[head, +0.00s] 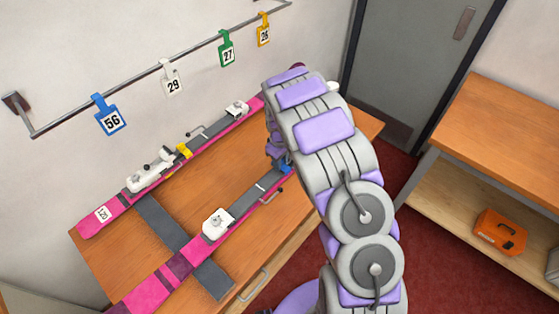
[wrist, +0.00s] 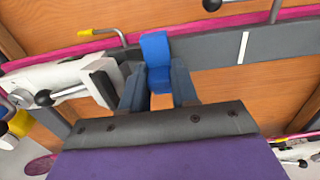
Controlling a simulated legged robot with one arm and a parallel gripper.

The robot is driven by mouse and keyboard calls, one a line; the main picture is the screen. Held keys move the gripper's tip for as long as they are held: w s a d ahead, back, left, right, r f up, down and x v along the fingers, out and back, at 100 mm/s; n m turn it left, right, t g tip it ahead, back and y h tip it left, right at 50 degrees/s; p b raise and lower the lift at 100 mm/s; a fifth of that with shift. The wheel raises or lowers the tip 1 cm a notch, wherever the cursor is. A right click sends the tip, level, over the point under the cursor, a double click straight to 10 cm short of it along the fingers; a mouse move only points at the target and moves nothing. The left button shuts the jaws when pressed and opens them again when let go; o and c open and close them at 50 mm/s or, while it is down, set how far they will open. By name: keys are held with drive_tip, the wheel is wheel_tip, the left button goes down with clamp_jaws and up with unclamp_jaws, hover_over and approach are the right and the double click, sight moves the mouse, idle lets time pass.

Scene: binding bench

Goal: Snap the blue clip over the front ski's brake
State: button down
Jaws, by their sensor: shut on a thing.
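The front ski (head: 172,268) is pink and lies along the near side of the bench, with a white binding part (head: 218,222) on it. Its brake (head: 272,196) is a thin grey rod beside the ski, near my arm. My gripper (wrist: 157,88) is shut on the blue clip (wrist: 155,60), which stands out beyond the fingertips over the ski's grey plate (wrist: 208,50). A bit of the blue clip shows in the head view (head: 286,168). I cannot tell whether it touches the brake. My arm hides the front ski's far end.
The rear ski (head: 95,224) lies behind, with a yellow clip (head: 184,151) at its binding. A white binding housing (wrist: 100,82) is close left of my fingers. Numbered tags hang from a wall rail (head: 150,72). Bare bench wood (head: 215,170) lies between the skis.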

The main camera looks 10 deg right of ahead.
drive_tip(key=c, duration=1.2)
unclamp_jaws()
drive_tip(key=shift+d, duration=0.1)
drive_tip(key=shift+c, duration=0.2)
drive_tip(key=o, duration=0.4)
drive_tip(key=shift+w+d+f, duration=0.1)
drive_tip(key=shift+d, duration=0.1)
drive_tip(key=shift+o, duration=0.3)
drive_tip(key=shift+a, duration=0.2)
drive_tip(key=shift+o, duration=0.3)
drive_tip(key=o, duration=0.4)
